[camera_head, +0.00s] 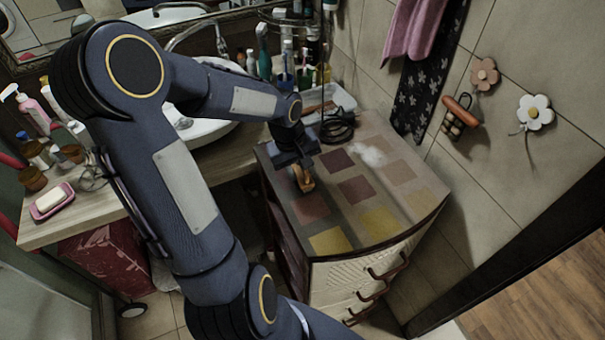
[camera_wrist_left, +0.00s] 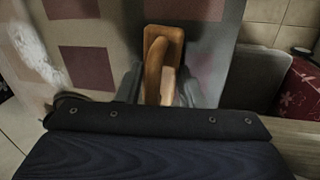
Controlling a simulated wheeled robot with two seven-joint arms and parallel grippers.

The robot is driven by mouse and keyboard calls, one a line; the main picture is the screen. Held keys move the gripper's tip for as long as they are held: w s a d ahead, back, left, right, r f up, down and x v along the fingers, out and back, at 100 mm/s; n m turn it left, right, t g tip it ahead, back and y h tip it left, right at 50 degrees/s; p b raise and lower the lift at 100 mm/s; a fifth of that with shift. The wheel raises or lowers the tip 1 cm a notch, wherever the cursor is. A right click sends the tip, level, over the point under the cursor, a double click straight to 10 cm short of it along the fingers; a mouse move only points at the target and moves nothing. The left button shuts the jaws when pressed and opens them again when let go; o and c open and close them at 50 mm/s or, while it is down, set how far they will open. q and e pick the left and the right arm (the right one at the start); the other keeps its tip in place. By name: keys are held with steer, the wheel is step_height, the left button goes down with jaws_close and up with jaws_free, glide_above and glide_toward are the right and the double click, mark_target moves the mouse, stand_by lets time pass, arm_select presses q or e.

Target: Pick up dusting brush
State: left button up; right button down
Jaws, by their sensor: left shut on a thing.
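The dusting brush (camera_head: 304,180) shows as a small orange-brown wooden piece at the left edge of the cabinet top. In the left wrist view the brush (camera_wrist_left: 162,62) is a wooden block with a curved handle, between my gripper fingers. My left gripper (camera_head: 297,163) points down over the cabinet's left side and is shut on the brush. In the left wrist view the left gripper (camera_wrist_left: 155,88) has one finger on each side of the handle. The brush's underside is hidden, so I cannot tell whether it touches the cabinet top. My right gripper is not in view.
The cabinet (camera_head: 430,198) has a patchwork top, mostly clear, with a whitish patch (camera_head: 372,155) at the back. A black coiled cable (camera_head: 338,127) and a white tray (camera_head: 340,97) lie behind. A sink (camera_head: 205,127) and counter with bottles stand left. A tiled wall is right.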

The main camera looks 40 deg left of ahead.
arm_select(q)
steer(key=shift+c, duration=0.4)
steer(key=shift+r, duration=0.55)
step_height(320, 180, up, 2)
steer(key=shift+r, duration=0.2)
steer(key=s+d+r+b, duration=0.2)
steer(key=s+d+r, duration=0.4)
steer(key=s+r, duration=0.3)
steer(key=s, duration=0.3)
steer(key=shift+s+d+r+b, duration=0.15)
steer(key=shift+s+r+b, duration=0.1)
steer(key=shift+s+b, duration=0.05)
